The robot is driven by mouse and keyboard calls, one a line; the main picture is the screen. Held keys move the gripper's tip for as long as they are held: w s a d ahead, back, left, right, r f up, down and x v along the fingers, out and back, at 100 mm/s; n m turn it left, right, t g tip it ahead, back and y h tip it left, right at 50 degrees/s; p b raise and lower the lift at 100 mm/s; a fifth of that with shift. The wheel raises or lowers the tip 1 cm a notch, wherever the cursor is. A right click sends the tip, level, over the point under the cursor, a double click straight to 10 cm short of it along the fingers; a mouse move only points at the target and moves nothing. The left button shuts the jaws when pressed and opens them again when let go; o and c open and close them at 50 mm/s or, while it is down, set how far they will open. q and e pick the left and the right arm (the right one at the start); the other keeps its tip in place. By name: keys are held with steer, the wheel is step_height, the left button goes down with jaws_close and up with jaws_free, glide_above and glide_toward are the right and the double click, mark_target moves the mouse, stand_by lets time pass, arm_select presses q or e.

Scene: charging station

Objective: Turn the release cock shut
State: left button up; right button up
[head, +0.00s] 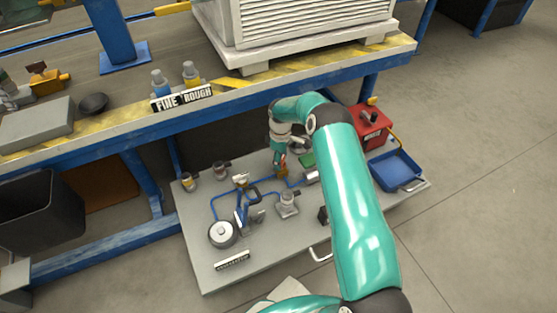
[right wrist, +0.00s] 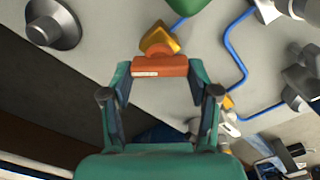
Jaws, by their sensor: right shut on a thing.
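The release cock appears to be the brass valve (right wrist: 160,40) with an orange-red bar handle (right wrist: 162,66) in the right wrist view. The handle carries a pale strip and lies crosswise between my fingertips. My right gripper (right wrist: 158,75) is shut on this handle, with one finger at each end. In the head view my right gripper (head: 281,160) reaches down to the cock (head: 281,171) at the back of the grey panel, and its fingers partly hide it. My left gripper is not in view.
The grey panel (head: 205,265) carries blue tubing, a round gauge (head: 222,233) and several metal fittings. A red box (head: 373,128) and blue tray (head: 397,170) sit at its right. The workbench edge (head: 290,84) overhangs behind, close to my right arm.

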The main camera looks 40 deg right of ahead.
steer(key=m, duration=0.4)
steer(key=shift+m, duration=0.3)
steer(key=m, duration=0.4)
steer(key=shift+m, duration=0.3)
steer(key=o, duration=1.2)
steer(key=shift+c, duration=0.2)
steer(key=shift+d, duration=0.1)
steer(key=shift+r, duration=0.2)
step_height(320, 180, up, 12)
steer(key=shift+f, duration=0.25)
